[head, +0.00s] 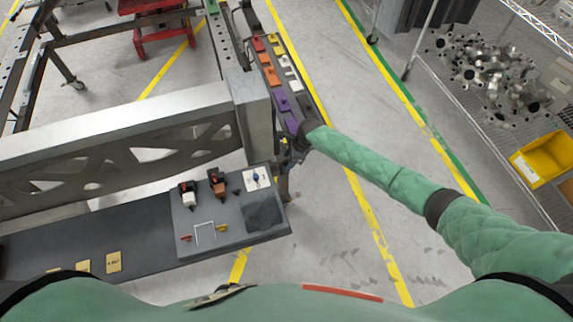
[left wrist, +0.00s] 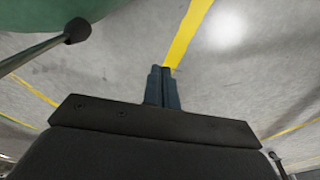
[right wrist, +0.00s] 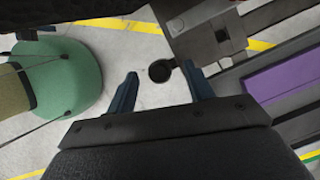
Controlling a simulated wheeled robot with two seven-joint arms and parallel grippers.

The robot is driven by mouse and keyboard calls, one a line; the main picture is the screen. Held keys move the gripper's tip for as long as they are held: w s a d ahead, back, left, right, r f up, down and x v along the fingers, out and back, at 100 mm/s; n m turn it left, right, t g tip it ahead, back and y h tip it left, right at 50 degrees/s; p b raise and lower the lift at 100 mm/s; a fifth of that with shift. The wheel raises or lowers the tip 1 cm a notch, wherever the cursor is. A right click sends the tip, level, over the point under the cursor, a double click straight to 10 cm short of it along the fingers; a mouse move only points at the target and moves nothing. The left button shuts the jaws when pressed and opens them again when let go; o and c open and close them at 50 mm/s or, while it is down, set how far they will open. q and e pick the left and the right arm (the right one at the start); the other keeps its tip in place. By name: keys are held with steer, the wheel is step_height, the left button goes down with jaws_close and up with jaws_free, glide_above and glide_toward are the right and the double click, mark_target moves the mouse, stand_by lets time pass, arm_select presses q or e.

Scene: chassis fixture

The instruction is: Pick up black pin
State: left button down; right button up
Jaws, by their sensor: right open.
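My right gripper (right wrist: 160,74) is open, with its two blue fingers apart in the right wrist view. A small black round piece (right wrist: 160,71) shows between its fingertips; it may be the black pin, but I cannot tell for sure, nor whether the fingers touch it. In the head view the right arm reaches to the near end of the coloured rack, and its fingers are mostly hidden. My left gripper (left wrist: 163,86) is shut and empty over the floor in the left wrist view, with its fingers together. It does not show in the head view.
The rack holds red, orange, white and purple bins (head: 285,116); a purple one (right wrist: 293,79) shows close by on the right. A large metal beam (head: 120,128) stands left of the gripper. A dark panel (head: 200,246) with small parts lies nearer. Floor is open to the right.

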jaws_close()
steer(key=shift+r, duration=0.1)
